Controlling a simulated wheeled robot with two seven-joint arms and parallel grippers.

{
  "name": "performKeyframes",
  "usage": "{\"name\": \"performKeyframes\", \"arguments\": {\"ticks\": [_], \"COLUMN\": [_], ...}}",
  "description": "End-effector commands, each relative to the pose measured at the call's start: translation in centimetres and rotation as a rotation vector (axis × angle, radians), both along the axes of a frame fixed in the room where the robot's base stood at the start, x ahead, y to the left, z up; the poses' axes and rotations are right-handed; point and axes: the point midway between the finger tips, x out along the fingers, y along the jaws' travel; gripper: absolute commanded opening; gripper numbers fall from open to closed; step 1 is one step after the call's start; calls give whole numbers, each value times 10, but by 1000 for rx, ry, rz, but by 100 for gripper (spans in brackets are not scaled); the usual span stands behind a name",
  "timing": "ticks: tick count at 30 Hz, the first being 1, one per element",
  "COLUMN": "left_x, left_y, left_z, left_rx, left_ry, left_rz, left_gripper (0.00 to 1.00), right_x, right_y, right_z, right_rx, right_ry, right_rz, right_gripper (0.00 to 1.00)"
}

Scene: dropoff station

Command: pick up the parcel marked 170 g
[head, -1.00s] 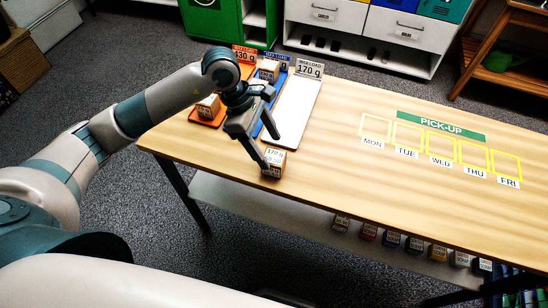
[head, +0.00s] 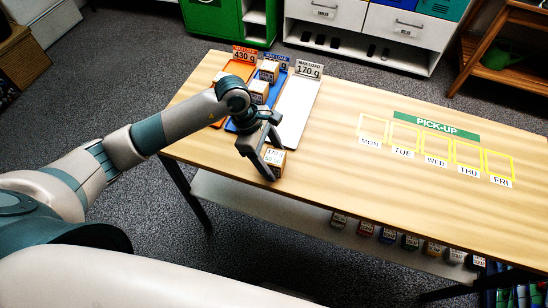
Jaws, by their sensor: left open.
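The parcel marked 170 g (head: 277,163) is a small brown box with a white label, on the table (head: 340,180) near its front edge. My left gripper (head: 275,160) is open and points down at it. One finger passes in front of the parcel's left side, and the other reaches down behind its top. I cannot tell whether the fingers touch it. My right gripper is not in view.
Behind the gripper lie a white tray with a 170 g sign (head: 309,69), a blue tray (head: 279,78) with parcels, and an orange tray by a 430 g sign (head: 245,55). Yellow pick-up squares (head: 437,145) lie empty at the right. Small items stand on the lower shelf.

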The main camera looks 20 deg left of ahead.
Motion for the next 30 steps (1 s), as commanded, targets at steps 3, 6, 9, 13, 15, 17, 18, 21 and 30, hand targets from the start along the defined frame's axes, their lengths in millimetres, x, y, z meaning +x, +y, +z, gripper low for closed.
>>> {"name": "performKeyframes", "arguments": {"ticks": [3,6,9,13,15,17,18,21,30], "left_x": [0,0,0,0,0,0,0,0,1], "left_y": [-2,-3,-3,-3,-3,-3,-3,-3,-3], "left_z": [-7,-8,-8,-8,-8,-8,-8,-8,-8], "left_rx": [1,1,1,1,1,1,1,1,1], "left_ry": [0,-1,-1,-1,-1,-1,-1,-1,-2], "left_rz": [1,2,2,1,1,1,1,1,1], "left_gripper": [66,66,66,66,66,66,61,37,17], "right_x": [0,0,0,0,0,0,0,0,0], "right_y": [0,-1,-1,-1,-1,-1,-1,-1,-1], "right_z": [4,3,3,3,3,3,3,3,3], "right_rx": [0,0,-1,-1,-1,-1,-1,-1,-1], "right_ry": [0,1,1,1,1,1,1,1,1], "right_rz": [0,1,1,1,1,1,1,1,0], "right_gripper": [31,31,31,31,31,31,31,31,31]}}
